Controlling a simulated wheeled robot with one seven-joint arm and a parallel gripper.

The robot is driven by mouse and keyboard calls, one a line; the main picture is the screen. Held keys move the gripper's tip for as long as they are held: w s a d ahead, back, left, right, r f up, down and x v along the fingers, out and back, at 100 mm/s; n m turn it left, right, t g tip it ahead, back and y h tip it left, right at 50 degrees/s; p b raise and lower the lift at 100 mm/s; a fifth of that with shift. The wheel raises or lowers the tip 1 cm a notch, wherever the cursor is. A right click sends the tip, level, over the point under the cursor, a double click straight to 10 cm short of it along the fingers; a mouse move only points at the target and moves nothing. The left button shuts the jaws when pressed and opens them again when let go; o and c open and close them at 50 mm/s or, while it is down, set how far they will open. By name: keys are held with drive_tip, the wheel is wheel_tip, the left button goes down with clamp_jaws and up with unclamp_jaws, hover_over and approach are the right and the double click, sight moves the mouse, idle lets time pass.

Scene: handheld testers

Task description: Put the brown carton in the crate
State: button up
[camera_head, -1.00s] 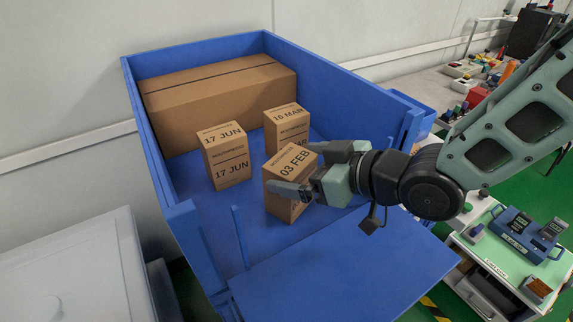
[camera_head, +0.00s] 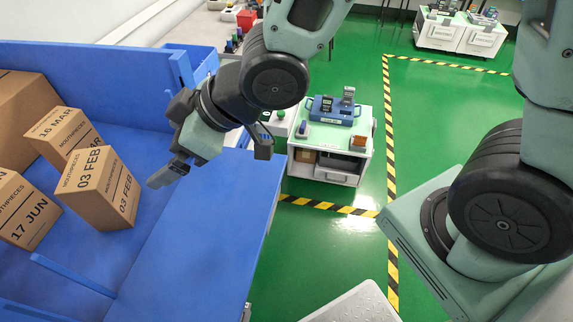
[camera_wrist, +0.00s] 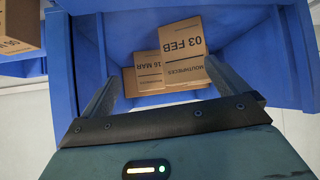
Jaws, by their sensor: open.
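Several brown cartons stand inside the large blue crate (camera_head: 165,205). The one marked 03 FEB (camera_head: 100,195) is upright on the crate floor, nearest my gripper, in front of the 16 MAR carton (camera_head: 55,128). The 17 JUN carton (camera_head: 20,215) is cut off at the left edge. My gripper (camera_head: 168,140) is open and empty, to the right of the 03 FEB carton and apart from it. In the wrist view, the 03 FEB carton (camera_wrist: 182,38) and the 16 MAR carton (camera_wrist: 148,72) show beyond the spread fingers.
A larger brown box (camera_head: 15,100) lies at the crate's back, partly out of view. A low blue strip (camera_head: 72,275) stands up near its front. To the right, a green-topped cart (camera_head: 340,145) holds devices. Green floor with yellow-black tape (camera_head: 390,170) is mostly open.

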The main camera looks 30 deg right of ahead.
drive_tip(key=s+d+m+h, duration=0.1)
drive_tip(key=d+h, duration=0.1)
drive_tip(key=d, duration=0.1)
drive_tip(key=s+d+m+g+h, duration=0.1)
drive_tip(key=s+d+h, duration=0.1)
drive_tip(key=d, duration=0.1)
drive_tip(key=s+d+m+h, duration=0.1)
drive_tip(key=s+d, duration=0.1)
drive_tip(key=shift+s+d+f+g+h, duration=0.15)
drive_tip(key=shift+d+f+g+h, duration=0.15)
drive_tip(key=shift+d+f+h, duration=0.1)
drive_tip(key=s+d+r+m+g+h, duration=0.1)
drive_tip(key=s+d+m+g+h, duration=0.1)
drive_tip(key=s, duration=0.6)
drive_tip(key=shift+s+d+r+g, duration=0.15)
drive_tip(key=shift+d+g, duration=0.55)
drive_tip(key=shift+d, duration=0.55)
